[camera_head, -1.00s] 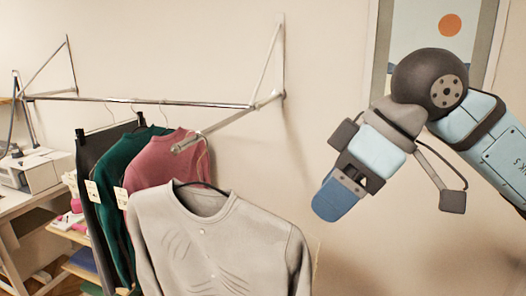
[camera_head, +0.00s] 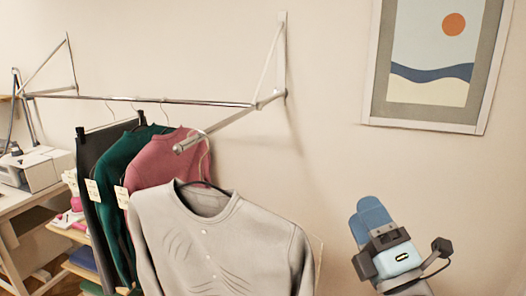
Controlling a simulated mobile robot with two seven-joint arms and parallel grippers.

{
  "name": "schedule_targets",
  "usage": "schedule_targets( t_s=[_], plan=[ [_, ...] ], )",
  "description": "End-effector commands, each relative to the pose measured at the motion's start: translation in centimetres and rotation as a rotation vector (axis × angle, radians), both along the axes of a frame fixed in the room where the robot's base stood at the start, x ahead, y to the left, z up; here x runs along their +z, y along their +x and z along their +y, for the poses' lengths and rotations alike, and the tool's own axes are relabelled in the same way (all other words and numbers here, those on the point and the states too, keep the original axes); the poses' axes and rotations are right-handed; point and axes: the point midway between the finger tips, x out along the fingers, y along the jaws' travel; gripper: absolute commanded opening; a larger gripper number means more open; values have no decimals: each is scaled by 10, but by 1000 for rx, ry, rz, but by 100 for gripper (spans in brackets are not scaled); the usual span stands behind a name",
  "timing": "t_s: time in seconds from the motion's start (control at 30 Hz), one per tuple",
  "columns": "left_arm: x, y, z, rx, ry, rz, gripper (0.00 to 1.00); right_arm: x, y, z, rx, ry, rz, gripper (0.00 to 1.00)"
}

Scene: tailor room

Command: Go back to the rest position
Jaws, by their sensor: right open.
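My right gripper (camera_head: 372,219) is at the lower right of the head view, in front of the bare wall and to the right of the grey shirt. Its blue fingers point up and it holds nothing; they are seen nearly edge-on. The light grey shirt (camera_head: 215,245) hangs on a dark hanger from the end of the front rail arm, apart from the gripper. My left gripper is not in view.
The wall rail (camera_head: 165,101) carries a pink sweater (camera_head: 160,162), a green sweater (camera_head: 118,168) and a dark garment (camera_head: 88,150). A framed picture (camera_head: 375,105) hangs at the upper right. A white sewing machine (camera_head: 38,168) stands on a table at the left. The wall between rail and picture is clear.

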Motion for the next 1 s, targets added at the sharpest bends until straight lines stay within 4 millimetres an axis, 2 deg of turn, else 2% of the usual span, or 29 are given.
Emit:
schedule_targets(
  t_s=[0.03, 0.17, 0.2, 0.3, 0.4, 0.6, 0.8, 1.0],
  plan=[
    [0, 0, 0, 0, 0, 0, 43, -36, 2, -15, -10, 133, 181, 59],
    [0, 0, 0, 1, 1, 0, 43, -129, -10, -50, -74, 497, 619, 59],
    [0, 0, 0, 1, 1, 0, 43, -157, -20, -58, -106, 605, 740, 59],
    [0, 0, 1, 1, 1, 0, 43, -220, -52, -74, -211, 853, 1003, 59],
    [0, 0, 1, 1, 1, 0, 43, -263, -86, -84, -317, 1037, 1185, 59],
    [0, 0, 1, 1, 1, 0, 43, -313, -143, -92, -506, 1275, 1408, 59],
    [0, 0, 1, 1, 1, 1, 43, -341, -192, -96, -677, 1436, 1550, 59],
    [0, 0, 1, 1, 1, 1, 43, -359, -235, -98, -844, 1556, 1651, 59]
  ],
)
